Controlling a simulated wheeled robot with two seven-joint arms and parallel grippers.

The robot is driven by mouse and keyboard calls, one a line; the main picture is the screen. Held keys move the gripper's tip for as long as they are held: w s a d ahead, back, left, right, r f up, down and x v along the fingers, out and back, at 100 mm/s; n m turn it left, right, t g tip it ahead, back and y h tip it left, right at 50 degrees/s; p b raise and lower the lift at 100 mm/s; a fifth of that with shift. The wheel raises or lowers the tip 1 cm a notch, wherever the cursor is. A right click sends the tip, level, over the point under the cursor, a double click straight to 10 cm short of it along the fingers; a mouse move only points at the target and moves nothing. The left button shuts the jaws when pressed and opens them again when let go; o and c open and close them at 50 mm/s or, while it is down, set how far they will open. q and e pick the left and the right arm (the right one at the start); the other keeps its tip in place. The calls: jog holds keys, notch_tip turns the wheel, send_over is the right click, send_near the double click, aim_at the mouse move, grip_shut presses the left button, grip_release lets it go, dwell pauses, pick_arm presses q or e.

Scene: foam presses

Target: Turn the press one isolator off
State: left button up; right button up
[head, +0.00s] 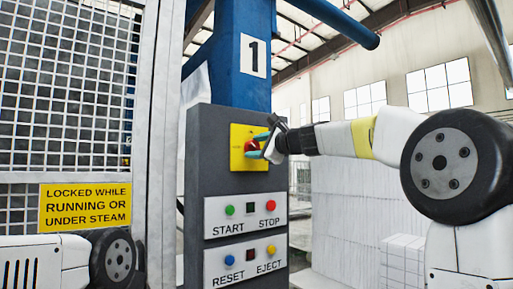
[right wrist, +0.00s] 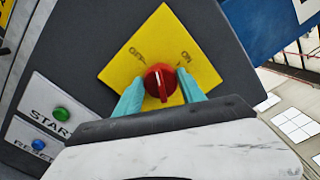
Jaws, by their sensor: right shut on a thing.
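The press one isolator is a red rotary knob (head: 252,146) on a yellow plate (head: 238,160), on the grey control column below the number 1 sign. In the right wrist view the knob (right wrist: 160,82) sits on the tilted yellow plate (right wrist: 150,40), with OFF at its upper left and ON at its upper right. A white line on the knob runs nearly upright in that view, slightly tilted. My right gripper (head: 262,145) is shut on the knob, its teal fingers on either side, also seen in the right wrist view (right wrist: 160,93). My left gripper is out of view.
Below the isolator are a START and STOP panel (head: 245,208) and a RESET and EJECT panel (head: 245,261). A mesh guard (head: 65,100) with a yellow warning sign (head: 85,206) stands at left. White stacked blocks (head: 345,200) stand behind, at right.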

jog(key=n, duration=0.5)
jog(key=shift+f+n, duration=0.2)
jog(key=shift+n, duration=0.2)
jog(key=shift+a, duration=0.1)
dwell(0.3)
jog(key=o, duration=1.4)
jog(key=shift+c, duration=0.2)
jog(key=v, duration=0.8)
